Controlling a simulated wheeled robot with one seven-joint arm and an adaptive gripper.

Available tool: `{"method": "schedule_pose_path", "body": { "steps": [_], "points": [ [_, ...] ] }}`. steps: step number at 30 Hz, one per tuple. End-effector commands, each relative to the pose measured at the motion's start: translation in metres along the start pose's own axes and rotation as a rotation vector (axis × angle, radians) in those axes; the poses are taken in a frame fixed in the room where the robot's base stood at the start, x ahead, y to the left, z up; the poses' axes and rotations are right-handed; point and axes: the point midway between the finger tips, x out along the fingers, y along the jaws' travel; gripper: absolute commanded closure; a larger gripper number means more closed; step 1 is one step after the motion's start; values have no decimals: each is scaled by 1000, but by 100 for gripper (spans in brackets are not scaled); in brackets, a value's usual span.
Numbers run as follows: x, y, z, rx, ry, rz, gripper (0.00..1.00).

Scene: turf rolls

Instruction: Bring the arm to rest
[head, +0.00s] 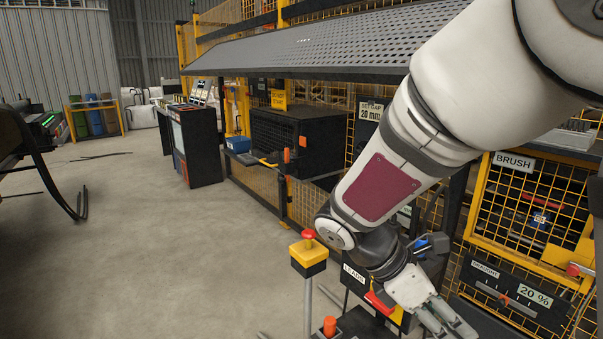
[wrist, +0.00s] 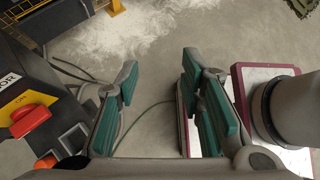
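My gripper (head: 446,320) is at the lower right of the head view, at the end of my white arm (head: 440,110), which reaches down from the upper right. In the wrist view my gripper (wrist: 160,72) has its two green-padded fingers well apart. A red switch (wrist: 30,120) marked ON is on a dark box left of the fingers. A red switch handle (head: 378,303) also shows beside my gripper in the head view.
A yellow post box with a red button (head: 308,240) stands just left of my forearm. An orange knob (head: 330,326) is below it. Yellow mesh fencing (head: 530,205) with a BRUSH sign is at the right. Open concrete floor (head: 150,260) lies to the left.

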Motion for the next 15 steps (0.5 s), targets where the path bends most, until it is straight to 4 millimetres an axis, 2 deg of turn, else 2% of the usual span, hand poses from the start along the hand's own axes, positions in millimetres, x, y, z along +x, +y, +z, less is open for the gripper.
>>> {"method": "schedule_pose_path", "body": {
  "steps": [1,6,15],
  "points": [
    [-2,-14,8,90,56,-8,65],
    [-6,-59,23,397,230,-59,65],
    [-18,-132,29,922,519,-176,65]
  ]
}}
